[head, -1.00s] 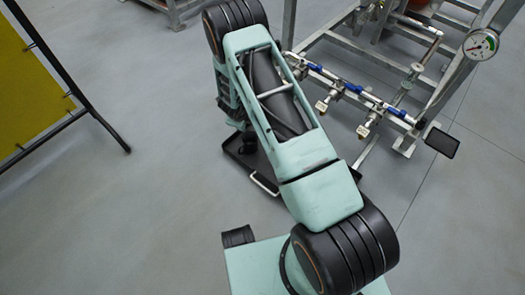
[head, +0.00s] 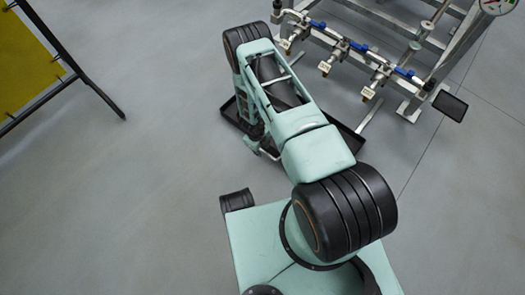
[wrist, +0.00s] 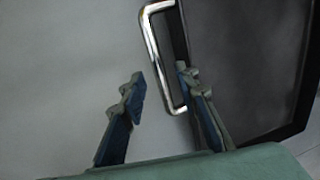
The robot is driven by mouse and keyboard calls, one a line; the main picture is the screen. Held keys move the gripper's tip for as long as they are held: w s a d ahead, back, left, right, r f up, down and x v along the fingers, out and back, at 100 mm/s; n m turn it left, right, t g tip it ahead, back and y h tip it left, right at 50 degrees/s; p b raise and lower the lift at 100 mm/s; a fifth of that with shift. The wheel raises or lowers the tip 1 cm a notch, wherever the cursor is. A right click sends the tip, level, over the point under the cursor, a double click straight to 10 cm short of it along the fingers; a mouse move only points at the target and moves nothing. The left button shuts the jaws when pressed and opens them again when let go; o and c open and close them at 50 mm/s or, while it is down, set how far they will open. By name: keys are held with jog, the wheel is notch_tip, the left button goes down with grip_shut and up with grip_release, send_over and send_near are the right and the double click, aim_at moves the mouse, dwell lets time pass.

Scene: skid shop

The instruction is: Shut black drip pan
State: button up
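The black drip pan (head: 231,113) lies low in front of the metal skid, partly hidden beneath my arm in the head view. Its dark panel (wrist: 248,65) fills the right of the wrist view. The bright metal handle (wrist: 153,38) stands out from the pan's edge on the left. My gripper (wrist: 160,84) is open, with its two fingers apart. In the wrist view the handle's long bar passes between the fingertips, with one on each side. I cannot tell their depth against the bar, and nothing is gripped. In the head view my arm mostly hides the gripper.
The skid's pipe with blue-handled valves (head: 359,47) runs above and behind the pan. A dark square plate (head: 450,105) sticks out at the right, and a gauge (head: 497,5) is at the top. A yellow panel on a black frame (head: 28,70) stands left. Floor between is clear.

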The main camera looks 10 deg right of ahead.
jog(key=shift+w+d+f, duration=0.1)
jog(key=shift+f, duration=0.7)
jog(key=shift+c, duration=0.7)
grip_shut()
